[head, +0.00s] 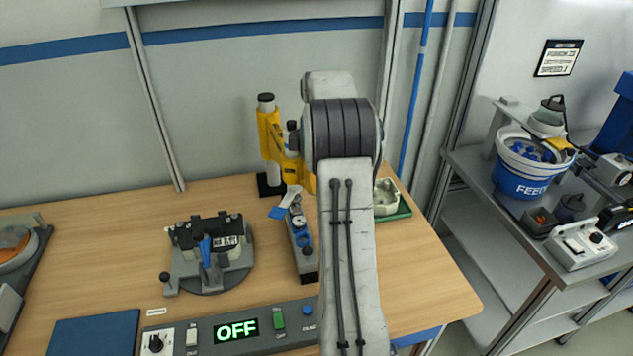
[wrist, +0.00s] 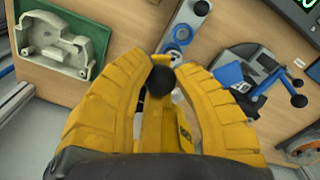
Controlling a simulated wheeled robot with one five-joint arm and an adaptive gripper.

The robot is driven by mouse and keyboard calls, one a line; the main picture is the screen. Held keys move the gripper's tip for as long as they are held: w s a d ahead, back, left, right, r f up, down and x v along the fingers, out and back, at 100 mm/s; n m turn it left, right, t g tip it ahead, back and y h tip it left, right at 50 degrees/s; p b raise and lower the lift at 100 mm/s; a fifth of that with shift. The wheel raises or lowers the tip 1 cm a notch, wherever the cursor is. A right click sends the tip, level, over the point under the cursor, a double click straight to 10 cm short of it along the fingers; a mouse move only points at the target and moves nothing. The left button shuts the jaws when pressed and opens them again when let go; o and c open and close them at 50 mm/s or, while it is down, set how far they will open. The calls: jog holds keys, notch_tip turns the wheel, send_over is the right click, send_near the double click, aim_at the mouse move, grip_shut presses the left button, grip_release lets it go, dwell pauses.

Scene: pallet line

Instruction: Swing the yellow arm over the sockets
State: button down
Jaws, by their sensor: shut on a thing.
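The yellow arm (head: 268,137) stands on a black base at the back of the bench, beside the wall, with a dark cap on top. In the wrist view, the yellow fingers of my gripper (wrist: 161,66) are closed around a black knob (wrist: 160,81), with a yellow part of the arm (wrist: 152,128) behind it. The sockets sit on a narrow grey block (head: 303,245) in front of the yellow arm. Blue socket rings (wrist: 181,35) show just beyond my fingertips in the wrist view. My own arm hides part of the contact in the head view.
A grey fixture with a blue lever (head: 207,250) stands left of the sockets. A green tray (head: 403,211) with a pale casting is at the right. A control panel reading OFF (head: 270,338) lies along the front. The wooden bench left of the fixture is partly clear.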

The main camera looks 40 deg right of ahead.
jog(key=c, duration=1.4)
grip_release()
jog(key=shift+s+d, duration=0.1)
jog(key=shift+d, duration=0.1)
jog(key=o, duration=0.3)
jog(key=shift+d, duration=0.25)
jog(key=shift+o, duration=0.8)
jog(key=shift+a, duration=0.1)
notch_tip(320, 180, up, 12)
